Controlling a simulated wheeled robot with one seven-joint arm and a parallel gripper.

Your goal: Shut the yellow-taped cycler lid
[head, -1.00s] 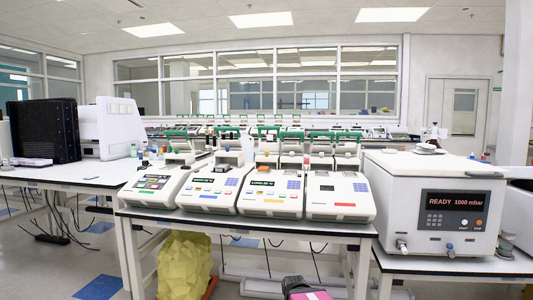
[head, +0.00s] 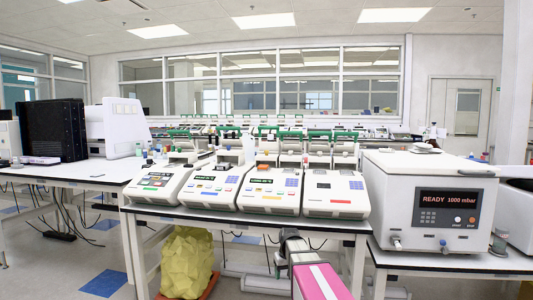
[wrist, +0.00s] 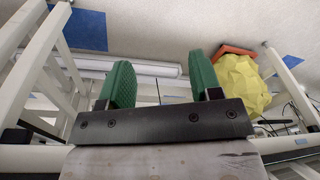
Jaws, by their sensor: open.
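Several white cyclers stand in a row on the bench in the head view. The yellow-taped cycler (head: 272,187) is third from the left, with a yellow strip low on its front. A pale upright part stands at its back; I cannot tell clearly how far its lid is raised. My gripper (wrist: 160,84) is open and empty in the wrist view, its two green pads apart over the floor and under-bench area. No cycler shows between the pads. In the head view my arm is low, in front of the bench, below the cyclers.
The green-taped cycler (head: 156,185), blue-taped cycler (head: 212,187) and red-taped cycler (head: 335,191) flank it closely. A white vacuum oven (head: 428,204) stands on the right bench. A crumpled yellow bag (head: 186,262) sits under the bench, also in the wrist view (wrist: 240,80).

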